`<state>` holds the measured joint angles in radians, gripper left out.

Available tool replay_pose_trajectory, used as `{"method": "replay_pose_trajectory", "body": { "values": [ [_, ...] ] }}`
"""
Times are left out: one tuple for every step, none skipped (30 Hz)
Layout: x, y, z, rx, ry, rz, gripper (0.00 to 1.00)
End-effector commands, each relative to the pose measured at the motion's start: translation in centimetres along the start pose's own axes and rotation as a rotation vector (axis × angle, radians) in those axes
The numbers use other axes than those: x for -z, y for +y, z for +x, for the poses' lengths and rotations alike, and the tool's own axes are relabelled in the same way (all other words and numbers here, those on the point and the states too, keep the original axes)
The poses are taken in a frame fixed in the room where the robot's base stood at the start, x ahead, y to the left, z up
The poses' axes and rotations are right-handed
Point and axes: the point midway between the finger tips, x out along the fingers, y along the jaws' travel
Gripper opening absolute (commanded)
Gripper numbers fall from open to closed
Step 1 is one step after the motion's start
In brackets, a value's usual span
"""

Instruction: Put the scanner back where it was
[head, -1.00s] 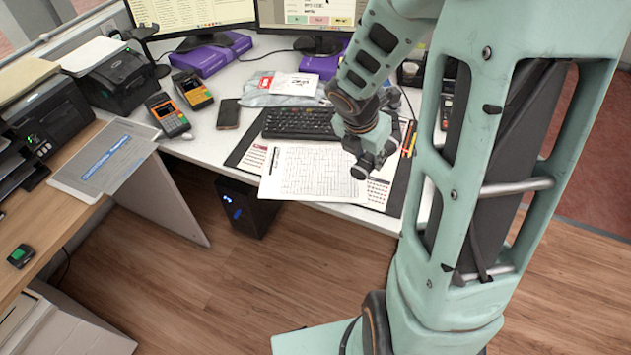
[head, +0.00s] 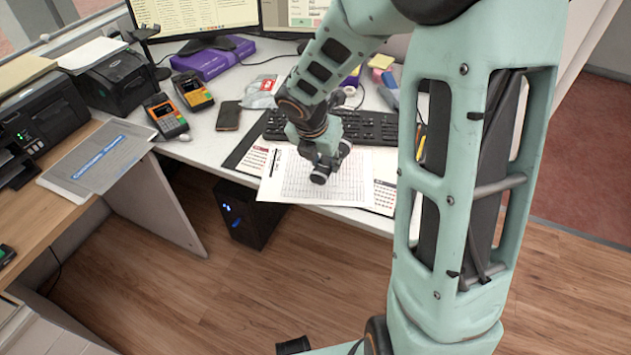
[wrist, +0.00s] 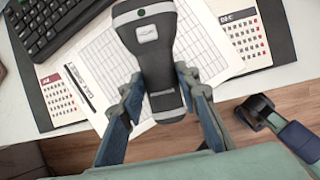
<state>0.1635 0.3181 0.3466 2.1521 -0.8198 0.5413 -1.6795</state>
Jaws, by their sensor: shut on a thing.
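The scanner (wrist: 155,60) is dark grey and black with a pale button. In the wrist view it hangs between the two blue-padded fingers of my gripper (wrist: 160,95), which is shut on its handle. Its wide head points toward the top of that view. In the head view my gripper (head: 324,160) is over the printed sheet (head: 285,188) at the desk's front edge. The scanner is small there and mostly hidden by the gripper. I cannot tell its exact height above the sheet.
A keyboard (head: 375,126) lies behind the sheet. A phone (head: 228,116) and two card terminals (head: 166,117) (head: 192,92) are to the left. A black stand-like device (head: 143,36) is beside the left monitor (head: 195,15). A label printer (head: 110,78) stands at far left.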

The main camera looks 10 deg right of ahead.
Motion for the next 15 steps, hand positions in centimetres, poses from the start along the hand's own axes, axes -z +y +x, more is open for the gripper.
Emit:
{"method": "replay_pose_trajectory", "body": {
  "values": [
    [0.4,0.7,0.9,-0.001,0.000,-0.002,0.00],
    [0.6,1.0,1.2,-0.002,-0.001,-0.002,0.00],
    [0.7,1.2,1.4,-0.001,-0.001,-0.002,0.00],
    [0.7,1.4,1.5,-0.001,-0.001,-0.001,0.00],
    [0.7,1.5,1.6,-0.001,-0.002,0.000,0.00],
    [0.7,1.6,1.7,-0.001,-0.002,0.001,0.00],
    [0.8,1.7,1.8,-0.001,-0.002,0.001,0.00],
    [0.8,1.8,1.9,-0.001,-0.002,0.000,0.00],
    [1.0,2.0,2.2,-0.002,-0.001,-0.001,0.00],
    [1.1,2.2,2.4,-0.002,-0.001,-0.001,0.00],
    [1.3,2.5,2.8,-0.002,0.000,0.000,0.00],
    [1.6,2.5,3.4,0.000,-0.001,0.000,0.00],
    [1.8,2.4,3.9,0.001,-0.001,-0.001,0.00],
    [2.0,2.4,4.4,0.001,0.000,0.001,0.00],
    [2.2,2.4,5.0,0.001,0.000,0.000,0.00]
  ]
}}
